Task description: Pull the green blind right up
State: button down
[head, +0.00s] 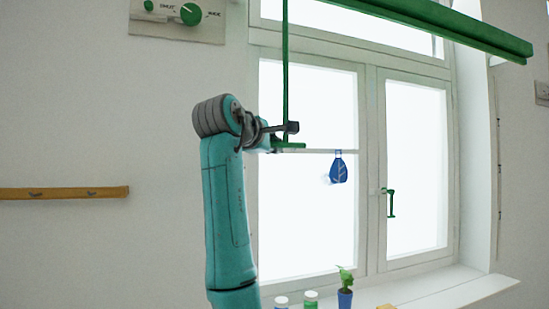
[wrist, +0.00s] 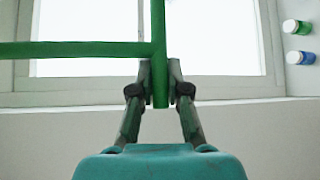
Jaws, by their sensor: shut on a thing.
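The green blind (head: 450,28) shows in the head view as a long green rail across the upper window, with no cloth seen below it. A thin green pull rod (head: 285,75) hangs upright at the window's left side and ends in a short green crossbar (head: 295,145). My gripper (head: 283,137) is at this lower end. In the wrist view, my gripper (wrist: 159,75) is shut on the crossbar (wrist: 158,45), one finger on each side. The rod (wrist: 80,49) meets the crossbar there and runs off to the left.
The window (head: 310,210) has a green handle (head: 391,203). A blue ornament (head: 338,170) hangs before the left pane. Jars (head: 311,300) and a potted plant (head: 345,298) stand on the sill. A wooden rail (head: 65,193) is on the left wall.

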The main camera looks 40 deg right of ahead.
jog(key=shift+r, duration=0.4)
jog(key=c, duration=1.1)
grip_release()
jog(key=shift+c, duration=0.2)
jog(key=shift+f, duration=0.1)
jog(key=shift+a, duration=0.1)
jog(key=shift+s+a, duration=0.1)
jog(key=shift+a, duration=0.15)
jog(key=v, duration=1.1)
jog(key=shift+s, duration=0.15)
jog(key=shift+a, duration=0.1)
jog(key=shift+f, duration=0.1)
